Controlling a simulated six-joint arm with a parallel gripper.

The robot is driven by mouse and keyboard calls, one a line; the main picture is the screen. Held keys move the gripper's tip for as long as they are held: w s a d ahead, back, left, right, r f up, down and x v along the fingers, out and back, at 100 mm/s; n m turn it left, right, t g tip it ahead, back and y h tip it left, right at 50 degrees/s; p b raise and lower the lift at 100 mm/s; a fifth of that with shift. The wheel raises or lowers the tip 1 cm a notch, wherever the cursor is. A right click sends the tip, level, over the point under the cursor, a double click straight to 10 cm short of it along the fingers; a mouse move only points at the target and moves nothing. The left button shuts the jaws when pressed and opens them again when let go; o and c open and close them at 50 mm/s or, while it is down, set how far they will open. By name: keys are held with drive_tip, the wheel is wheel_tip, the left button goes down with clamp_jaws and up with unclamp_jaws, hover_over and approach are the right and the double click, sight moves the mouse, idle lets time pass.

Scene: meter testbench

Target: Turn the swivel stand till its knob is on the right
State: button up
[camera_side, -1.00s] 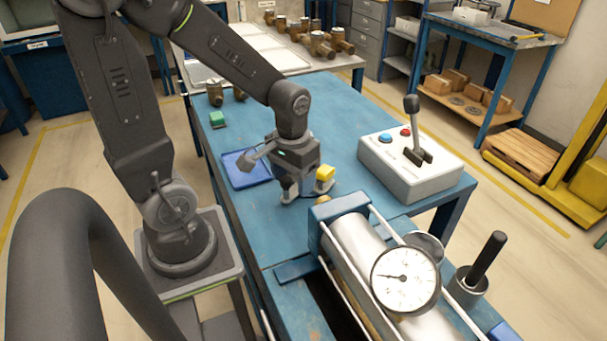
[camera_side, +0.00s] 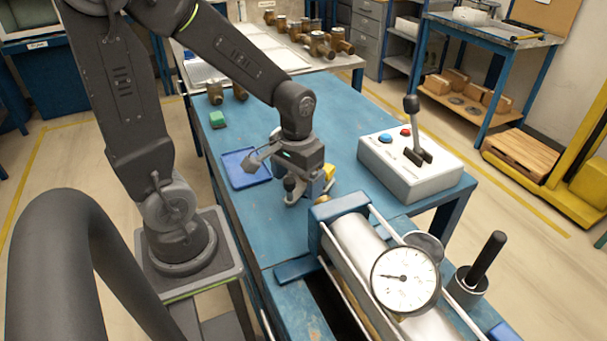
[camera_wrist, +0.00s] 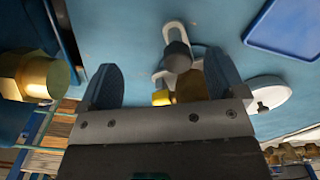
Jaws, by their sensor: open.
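My gripper (camera_side: 306,186) is low over the blue bench, at the swivel stand. In the wrist view its two dark fingers are apart, with parts of the stand between and beyond them. A dark round knob (camera_wrist: 178,58) stands by a pale slotted arm (camera_wrist: 174,34). A brass-coloured part (camera_wrist: 191,88) and a yellow piece (camera_wrist: 161,98) lie behind it, partly hidden by the gripper body. In the side view the yellow piece (camera_side: 329,171) shows just right of the gripper, and a dark knob (camera_side: 289,184) shows at its left. Whether a finger touches the stand cannot be told.
A white control box (camera_side: 410,170) with a lever stands right. A cylinder rig with a dial gauge (camera_side: 404,280) is close in front.

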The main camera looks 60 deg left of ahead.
drive_tip(key=shift+r, duration=2.75)
drive_tip(key=n, duration=0.1)
drive_tip(key=r+n, duration=0.1)
drive_tip(key=a+n, duration=0.1)
drive_tip(key=shift+s+r+n, duration=0.2)
drive_tip(key=shift+s+n, duration=0.05)
drive_tip(key=shift+n, duration=0.15)
drive_tip(key=n, duration=0.1)
drive_tip(key=r+n, duration=0.1)
drive_tip(key=n, duration=0.1)
drive_tip(key=shift+s+a, duration=0.2)
drive_tip(key=shift+s, duration=0.1)
drive_tip(key=shift+f, duration=2.8)
drive_tip(key=shift+f, duration=0.15)
drive_tip(key=shift+f, duration=0.75)
